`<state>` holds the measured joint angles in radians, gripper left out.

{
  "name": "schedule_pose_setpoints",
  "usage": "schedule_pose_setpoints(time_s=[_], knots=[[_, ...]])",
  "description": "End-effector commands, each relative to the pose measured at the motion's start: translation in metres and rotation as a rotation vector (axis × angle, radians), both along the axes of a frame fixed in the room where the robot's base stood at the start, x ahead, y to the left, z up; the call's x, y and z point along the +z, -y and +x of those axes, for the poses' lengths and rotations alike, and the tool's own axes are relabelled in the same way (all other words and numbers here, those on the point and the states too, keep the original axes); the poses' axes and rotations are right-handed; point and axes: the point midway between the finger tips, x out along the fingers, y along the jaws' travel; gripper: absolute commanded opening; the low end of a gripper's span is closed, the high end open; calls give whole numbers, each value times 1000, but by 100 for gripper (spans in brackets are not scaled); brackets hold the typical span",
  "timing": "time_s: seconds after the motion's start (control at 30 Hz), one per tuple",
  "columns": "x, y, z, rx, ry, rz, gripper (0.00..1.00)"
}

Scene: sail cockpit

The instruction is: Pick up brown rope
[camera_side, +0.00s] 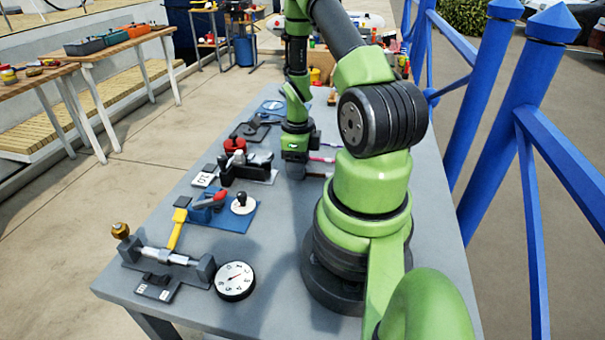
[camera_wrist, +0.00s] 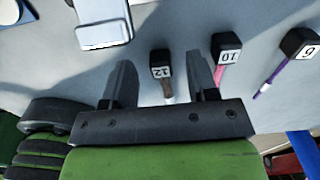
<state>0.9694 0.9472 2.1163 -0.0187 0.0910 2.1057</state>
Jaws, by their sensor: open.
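My gripper (camera_wrist: 162,72) is open, with its two dark fingers spread on either side of a short brown rope (camera_wrist: 168,88) in the wrist view. The brown rope runs from a black block marked 12 (camera_wrist: 161,63), and its lower end is hidden by my gripper's body. Nothing is held. Whether the fingers are level with the rope or above it, I cannot tell.
To the right in the wrist view are a pink rope (camera_wrist: 219,75) with a block marked 10 (camera_wrist: 226,48) and a purple rope (camera_wrist: 265,86) with another black block (camera_wrist: 300,44). Cockpit fittings, including a dial (camera_side: 235,281), line the table's (camera_side: 275,225) left side.

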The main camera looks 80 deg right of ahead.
Motion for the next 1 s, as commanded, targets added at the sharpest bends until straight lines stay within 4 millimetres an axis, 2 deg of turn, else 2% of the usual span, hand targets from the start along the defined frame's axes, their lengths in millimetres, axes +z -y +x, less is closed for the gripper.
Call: schedule_pose_setpoints(time_s=[0.13, 0.37, 0.4, 0.6, 0.63, 1.0], knots=[[-13, 0, 0, 1, 0, 1, 53], [-15, 0, 0, 0, 1, -1, 53], [-15, 0, 0, 1, 1, -1, 51], [-15, 0, 0, 1, 1, 0, 5], [-15, 0, 0, 1, 1, 0, 0], [-11, 0, 0, 1, 2, -2, 0]])
